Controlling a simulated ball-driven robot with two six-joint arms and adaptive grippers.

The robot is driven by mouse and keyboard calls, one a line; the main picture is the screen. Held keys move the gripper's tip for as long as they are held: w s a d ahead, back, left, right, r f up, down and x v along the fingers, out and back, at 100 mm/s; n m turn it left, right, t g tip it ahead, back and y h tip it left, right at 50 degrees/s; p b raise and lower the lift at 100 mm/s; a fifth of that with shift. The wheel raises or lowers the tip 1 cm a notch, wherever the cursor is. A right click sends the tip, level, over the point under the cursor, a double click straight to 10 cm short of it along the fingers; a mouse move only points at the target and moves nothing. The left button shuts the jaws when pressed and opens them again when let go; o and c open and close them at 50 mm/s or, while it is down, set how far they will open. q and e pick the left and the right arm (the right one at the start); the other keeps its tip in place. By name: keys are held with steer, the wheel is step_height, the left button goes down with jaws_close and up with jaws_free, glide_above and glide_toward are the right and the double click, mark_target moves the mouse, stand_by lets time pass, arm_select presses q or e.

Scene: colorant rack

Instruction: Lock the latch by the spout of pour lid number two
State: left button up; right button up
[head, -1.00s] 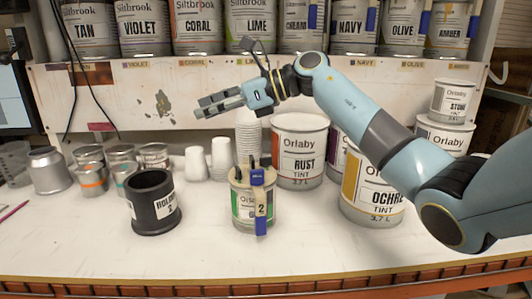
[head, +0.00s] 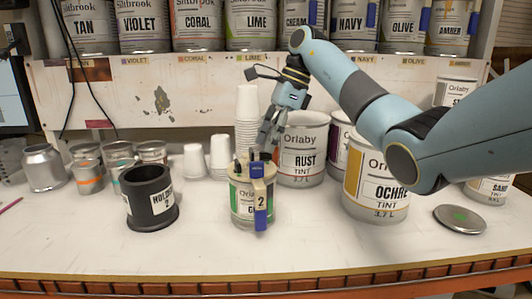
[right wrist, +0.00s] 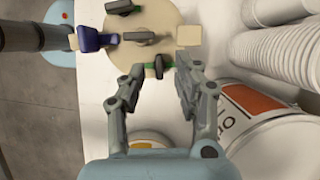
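The can with pour lid two (head: 240,208) stands upright on the bench, with a green band and a "2" tag. Its cream lid (head: 242,180) bears several dark upright parts, and a blue piece (head: 260,212) hangs at the front. My right gripper (head: 267,142) points down just above the lid's back right edge. In the right wrist view my right gripper (right wrist: 160,80) has its fingers apart. A dark latch with green at its base (right wrist: 158,65) lies just beyond and between the fingertips, with no clear contact. The blue piece (right wrist: 92,40) is left of the lid. My left gripper is out of view.
A black holder (head: 150,200) stands left of the can. The Rust can (head: 303,160) and stacked white cups (head: 246,115) stand close behind. The Ochre can (head: 378,195) and a loose round lid (head: 460,219) are to the right. The front bench is clear.

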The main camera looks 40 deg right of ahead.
mark_target(266, 156)
steer(key=shift+x, duration=1.1)
steer(key=shift+c, duration=0.2)
jaws_close()
